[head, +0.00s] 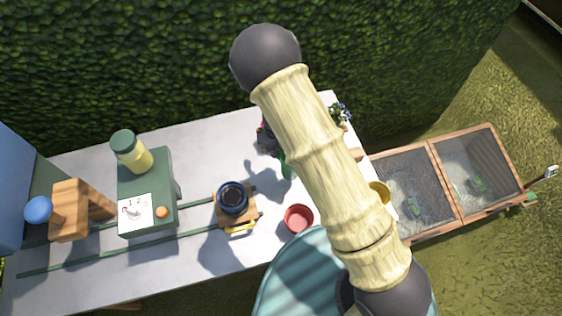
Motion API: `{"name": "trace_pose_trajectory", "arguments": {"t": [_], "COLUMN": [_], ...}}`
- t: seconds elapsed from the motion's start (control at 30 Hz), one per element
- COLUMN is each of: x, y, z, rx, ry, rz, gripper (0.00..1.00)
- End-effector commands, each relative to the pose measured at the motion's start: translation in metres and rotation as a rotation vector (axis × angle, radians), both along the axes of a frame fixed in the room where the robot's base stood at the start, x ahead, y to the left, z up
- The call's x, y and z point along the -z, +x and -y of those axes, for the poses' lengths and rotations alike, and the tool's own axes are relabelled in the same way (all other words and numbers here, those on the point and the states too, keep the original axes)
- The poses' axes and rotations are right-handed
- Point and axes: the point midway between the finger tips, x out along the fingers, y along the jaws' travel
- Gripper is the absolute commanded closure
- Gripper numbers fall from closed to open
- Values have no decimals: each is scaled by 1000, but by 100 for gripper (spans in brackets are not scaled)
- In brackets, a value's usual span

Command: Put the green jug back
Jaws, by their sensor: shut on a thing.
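The green jug (287,168) shows only as a small green part beside my pale arm, over the right half of the table. The arm hides most of it. My gripper (268,142) shows in part as a dark shape just above the jug in the picture, at the arm's left edge. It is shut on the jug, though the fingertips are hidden. I cannot tell whether the jug touches the table.
The grey table (200,255) holds a red pot (298,218), a dark blue pot (232,197) on a wooden stand, a green box (147,180) and a yellow pot (379,192). Flowers (341,112) stand near the hedge. Wooden planters (430,152) stand right.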

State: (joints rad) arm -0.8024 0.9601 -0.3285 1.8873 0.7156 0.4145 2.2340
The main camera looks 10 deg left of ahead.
Motion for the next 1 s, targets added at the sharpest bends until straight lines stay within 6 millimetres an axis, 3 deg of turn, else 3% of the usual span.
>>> {"name": "trace_pose_trajectory", "arguments": {"t": [0.13, 0.5, 0.8, 1.0], "x": [19, 23, 55, 59], "y": [0, 0, 1, 1], "z": [1, 0, 3, 2], "rx": [-1, -1, 5, 5], "ry": [-1, 0, 0, 1], "rz": [-1, 0, -1, 1], "gripper": [100, 100, 100, 100]}}
